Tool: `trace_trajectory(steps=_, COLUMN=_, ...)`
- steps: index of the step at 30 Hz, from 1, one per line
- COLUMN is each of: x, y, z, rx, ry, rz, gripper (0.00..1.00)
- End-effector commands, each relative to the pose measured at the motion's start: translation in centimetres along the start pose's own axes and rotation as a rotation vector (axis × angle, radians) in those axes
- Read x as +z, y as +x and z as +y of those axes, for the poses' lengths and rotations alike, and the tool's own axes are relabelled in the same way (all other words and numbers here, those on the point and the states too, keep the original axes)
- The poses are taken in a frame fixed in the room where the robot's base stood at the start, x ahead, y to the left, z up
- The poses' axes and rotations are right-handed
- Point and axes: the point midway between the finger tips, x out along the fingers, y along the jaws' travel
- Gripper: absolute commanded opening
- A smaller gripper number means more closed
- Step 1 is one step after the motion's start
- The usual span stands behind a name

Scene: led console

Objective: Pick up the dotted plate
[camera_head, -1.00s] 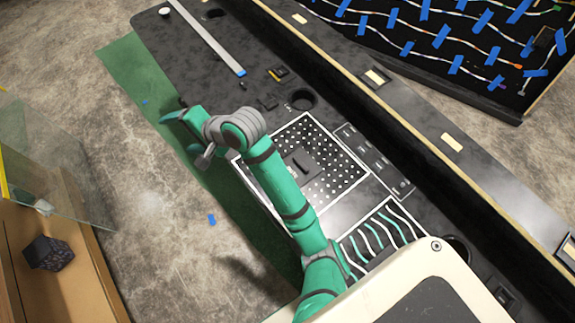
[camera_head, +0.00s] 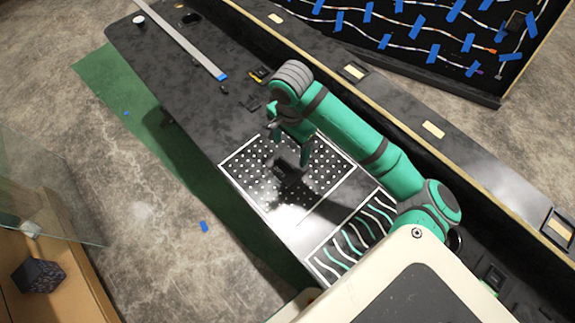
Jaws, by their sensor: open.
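The dotted plate (camera_head: 250,177) is a black square panel with rows of white dots and a white border, lying flat on the dark console. A dark raised block (camera_head: 284,172), which looks like a handle, sits near its middle, partly in shadow. My gripper (camera_head: 290,150) is open over the plate's upper part, its fingers pointing down close to the block. Whether the fingers touch the block cannot be told. My green arm comes in from the right and hides the plate's upper right edge.
A panel with wavy white and green lines (camera_head: 350,238) lies on the console (camera_head: 170,75) below right of the plate. A long grey strip (camera_head: 180,40) with a blue end lies at upper left. A raised ledge (camera_head: 400,108) runs along the console's far side.

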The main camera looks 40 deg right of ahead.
Motion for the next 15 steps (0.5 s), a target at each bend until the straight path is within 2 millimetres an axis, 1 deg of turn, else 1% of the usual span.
trace_trajectory(steps=1, x=0.0, y=0.8, z=0.1, rx=0.002, ry=0.000, rz=-0.001, gripper=0.77)
trace_trajectory(steps=3, x=0.0, y=1.8, z=0.0, rx=0.001, ry=-0.001, rz=0.000, gripper=0.77)
trace_trajectory(steps=6, x=0.1, y=2.7, z=-0.1, rx=0.000, ry=-0.002, rz=-0.001, gripper=0.77)
trace_trajectory(steps=11, x=0.1, y=3.5, z=-0.2, rx=-0.001, ry=-0.004, rz=0.000, gripper=0.77)
trace_trajectory(steps=15, x=0.3, y=5.3, z=-0.6, rx=0.001, ry=-0.005, rz=0.000, gripper=0.77)
